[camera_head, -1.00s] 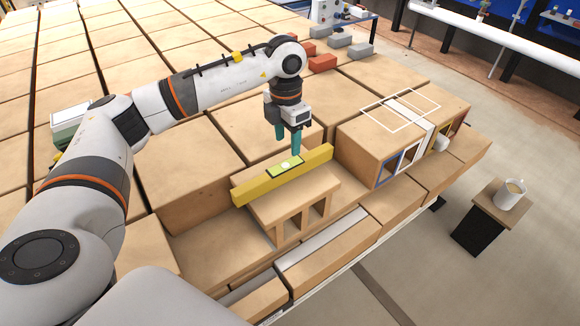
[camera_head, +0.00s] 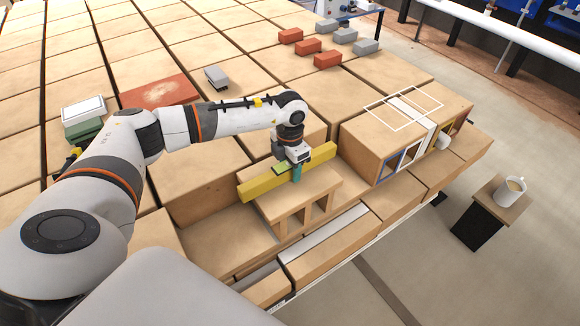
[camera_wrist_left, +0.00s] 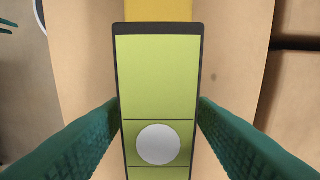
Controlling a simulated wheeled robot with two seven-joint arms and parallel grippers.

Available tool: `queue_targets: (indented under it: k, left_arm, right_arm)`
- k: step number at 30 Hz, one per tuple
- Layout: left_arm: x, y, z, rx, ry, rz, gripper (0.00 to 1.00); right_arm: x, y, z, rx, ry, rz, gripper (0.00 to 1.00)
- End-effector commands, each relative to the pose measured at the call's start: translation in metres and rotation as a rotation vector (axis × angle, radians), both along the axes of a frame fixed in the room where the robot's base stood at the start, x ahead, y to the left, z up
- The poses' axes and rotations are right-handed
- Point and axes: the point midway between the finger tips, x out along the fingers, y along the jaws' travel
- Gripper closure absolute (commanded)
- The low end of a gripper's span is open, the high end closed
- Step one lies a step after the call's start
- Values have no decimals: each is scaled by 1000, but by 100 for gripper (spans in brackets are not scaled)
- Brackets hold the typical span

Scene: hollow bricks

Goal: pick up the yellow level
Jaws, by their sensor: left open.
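The yellow level (camera_head: 258,188) is a long bar lying across the top of a tan hollow brick (camera_head: 290,207), with a green panel on its upper face. In the left wrist view the level (camera_wrist_left: 158,75) runs up the middle, its green panel with a white round spot facing me. My left gripper (camera_head: 296,174) is low over the level's middle. In the wrist view its teal fingers (camera_wrist_left: 159,106) are open, one on each side of the level, with gaps.
A taller brick with a white strap (camera_head: 410,125) stands right of the level. More bricks lie close behind and in front. Small red (camera_head: 308,47) and grey bricks (camera_head: 366,47) lie farther back. A mug (camera_head: 510,191) stands on a small stand at the right.

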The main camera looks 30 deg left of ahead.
Motion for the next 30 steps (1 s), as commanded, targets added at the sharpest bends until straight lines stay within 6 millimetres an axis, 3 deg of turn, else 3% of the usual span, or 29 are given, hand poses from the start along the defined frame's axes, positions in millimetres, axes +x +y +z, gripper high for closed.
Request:
queue_targets:
  k: [5, 15, 23, 30]
  left_arm:
    - [0, 0, -1, 0, 0, -1, 49]
    - [1, 0, 1, -1, -2, -1, 100]
    - [1, 0, 4, 0, -3, -1, 100]
    - [2, 0, 42, -1, -7, -2, 100]
  right_arm:
    - [1, 0, 0, 0, -1, 0, 64]
    - [1, 1, 0, 1, -2, -1, 64]
    - [2, 3, -2, 4, -2, -2, 64]
    - [2, 3, -13, 4, -2, -3, 64]
